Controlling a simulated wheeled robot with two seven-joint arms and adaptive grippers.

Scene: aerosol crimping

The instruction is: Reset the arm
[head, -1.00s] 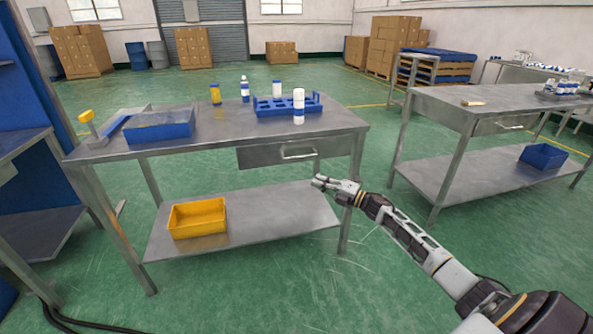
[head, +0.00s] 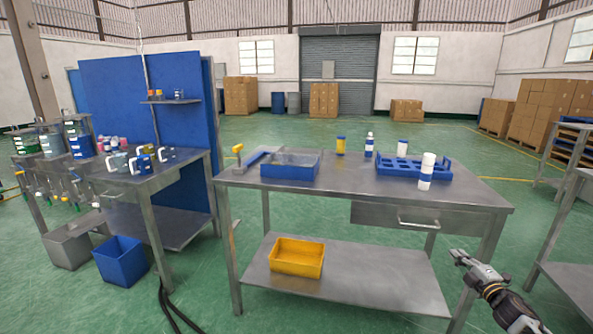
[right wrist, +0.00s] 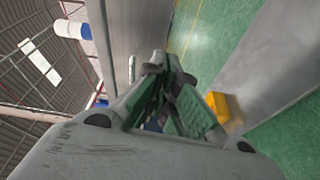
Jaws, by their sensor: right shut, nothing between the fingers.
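My right gripper (head: 462,258) is at the lower right of the head view, in front of the right end of the steel table (head: 345,198). It is shut and empty, and apart from the table. In the right wrist view its fingers (right wrist: 165,85) come together, with nothing held between them. My left gripper is not in view.
The table holds a blue rack (head: 400,168), a white bottle (head: 426,172) at its front, a blue tray (head: 290,171) and small bottles. A yellow bin (head: 297,257) sits on its lower shelf. Another workbench (head: 150,180) is at left. Green floor is open behind.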

